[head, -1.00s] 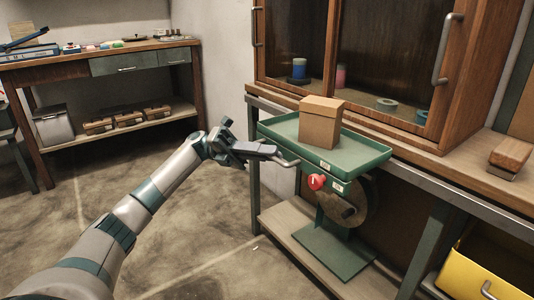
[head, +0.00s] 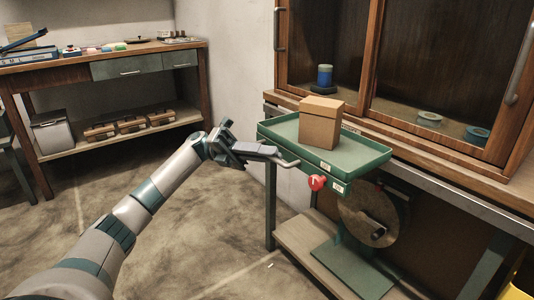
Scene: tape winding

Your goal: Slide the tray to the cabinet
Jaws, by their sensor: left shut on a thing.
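The green tray (head: 355,166) stands on a green stand at the front of the wooden cabinet (head: 440,80). A brown cardboard box (head: 321,124) sits upright in the tray. My left gripper (head: 276,156) is shut on this handle. The cabinet's front shows dark open-looking bays, with a blue spool and tape rolls on its floor. The tray's far side is close to the cabinet; I cannot tell whether they touch. My right gripper is out of view.
A red knob (head: 316,182) and a round disc (head: 368,218) are on the stand below the tray. A workbench (head: 110,62) with tools stands at the back left. A yellow bin (head: 516,292) shows at the lower right. The floor at the left is clear.

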